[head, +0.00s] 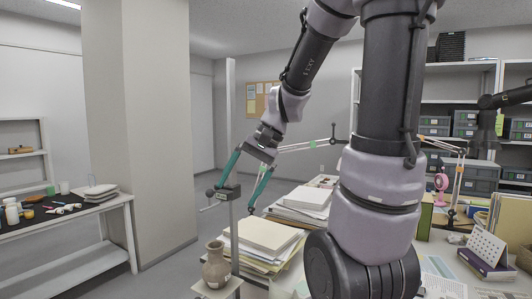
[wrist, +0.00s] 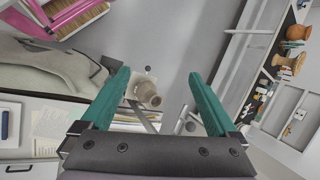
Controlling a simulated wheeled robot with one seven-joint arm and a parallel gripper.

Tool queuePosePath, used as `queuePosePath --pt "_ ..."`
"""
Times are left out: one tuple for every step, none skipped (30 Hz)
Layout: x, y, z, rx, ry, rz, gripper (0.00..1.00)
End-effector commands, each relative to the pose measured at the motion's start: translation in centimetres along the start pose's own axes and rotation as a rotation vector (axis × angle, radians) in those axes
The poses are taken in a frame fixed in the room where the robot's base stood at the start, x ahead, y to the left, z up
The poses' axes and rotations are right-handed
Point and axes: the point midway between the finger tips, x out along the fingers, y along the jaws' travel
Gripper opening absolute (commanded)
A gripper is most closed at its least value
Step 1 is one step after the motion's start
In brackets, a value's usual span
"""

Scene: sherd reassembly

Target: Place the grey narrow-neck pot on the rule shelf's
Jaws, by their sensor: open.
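A grey-brown narrow-neck pot (head: 216,268) stands upright on a small pale plate (head: 236,283) at the lower middle of the head view. A grey vertical post (head: 234,238) rises beside it, with a crossbar near its top. My gripper (head: 238,197) is open and empty, its two teal fingers pointing down above the pot. In the wrist view the pot (wrist: 149,95) shows between and beyond the fingers of my gripper (wrist: 158,74), apart from both. I cannot tell for sure which thing is the rule shelf.
Stacks of paper (head: 265,236) lie on the desk right of the post. A side table (head: 118,203) at the left holds bottles and small items. Terracotta pots (wrist: 297,34) show at the wrist view's right. Grey bins (head: 466,170) fill back shelves. Floor between table and desk is clear.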

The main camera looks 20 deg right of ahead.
Motion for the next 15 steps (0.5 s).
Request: queuePosePath --pt "-1.5 0.1 0.9 -0.061 0.078 0.016 0.95" --pt "-2.3 0.3 1.3 -0.092 0.123 0.026 0.95" --pt "-3.4 0.5 1.8 -0.132 0.181 0.038 0.95" --pt "-4.2 0.7 2.1 -0.159 0.224 0.046 0.95" --pt "-4.9 0.9 2.4 -0.187 0.267 0.053 0.95" --pt "-5.9 1.1 2.8 -0.220 0.322 0.058 0.95" --pt "-6.6 1.2 3.0 -0.242 0.360 0.061 0.95" --pt "-7.2 1.3 3.3 -0.263 0.395 0.063 0.95" --pt "-8.0 1.5 3.6 -0.286 0.438 0.064 0.95" --pt "-8.5 1.6 3.8 -0.303 0.467 0.065 0.95" --pt "-9.0 1.6 4.0 -0.317 0.492 0.065 0.95" --pt "-9.5 1.7 4.1 -0.331 0.520 0.065 0.95" --pt "-9.8 1.8 4.2 -0.340 0.538 0.064 0.95" --pt "-10.0 1.8 4.3 -0.347 0.551 0.064 0.95" --pt "-10.3 1.9 4.4 -0.354 0.564 0.064 0.95"
